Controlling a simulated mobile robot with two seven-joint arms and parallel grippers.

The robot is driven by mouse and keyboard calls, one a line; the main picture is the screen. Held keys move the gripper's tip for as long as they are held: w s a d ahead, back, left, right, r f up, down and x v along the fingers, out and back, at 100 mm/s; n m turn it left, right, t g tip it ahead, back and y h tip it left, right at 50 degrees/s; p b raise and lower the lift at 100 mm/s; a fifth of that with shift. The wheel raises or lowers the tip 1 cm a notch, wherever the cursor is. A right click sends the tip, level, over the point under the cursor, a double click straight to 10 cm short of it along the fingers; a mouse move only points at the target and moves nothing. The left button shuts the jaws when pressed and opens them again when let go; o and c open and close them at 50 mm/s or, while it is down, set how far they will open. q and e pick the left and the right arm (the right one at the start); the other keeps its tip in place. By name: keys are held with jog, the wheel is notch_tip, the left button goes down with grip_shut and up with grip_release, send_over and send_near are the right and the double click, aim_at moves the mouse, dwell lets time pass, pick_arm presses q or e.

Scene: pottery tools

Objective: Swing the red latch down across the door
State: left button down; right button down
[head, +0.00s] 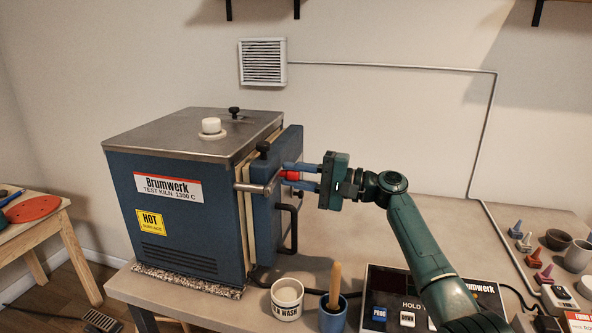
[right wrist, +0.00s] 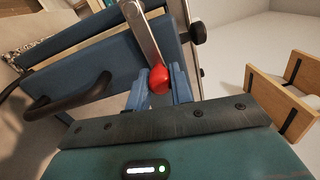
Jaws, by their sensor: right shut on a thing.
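The blue kiln (head: 190,205) stands on the bench, with its door (head: 268,215) on its right side. The door lies close to the body, with a pale seal strip between them. The latch's red knob (head: 291,176) is between the blue fingers of my right gripper (head: 288,175). In the right wrist view the gripper (right wrist: 159,88) is shut on the red knob (right wrist: 159,79), at the end of a flat metal latch bar (right wrist: 141,28). A metal cylinder (head: 258,187) sticks out by the door edge. My left gripper is not in view.
A black door handle (head: 293,228) sits below the gripper. A white cup (head: 287,298), a blue pot with a wooden stick (head: 334,290) and a control box (head: 390,300) stand on the bench in front. Small coloured tools (head: 524,243) lie at right.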

jog(key=shift+f+m, duration=0.2)
jog(key=shift+m, duration=0.2)
jog(key=c, duration=1.2)
grip_release()
jog(key=shift+c, duration=0.2)
jog(key=b+v, duration=0.2)
jog(key=v, duration=1.1)
jog(key=shift+b, duration=0.4)
jog(key=shift+s+d+f, duration=0.1)
jog(key=shift+d+f, duration=0.05)
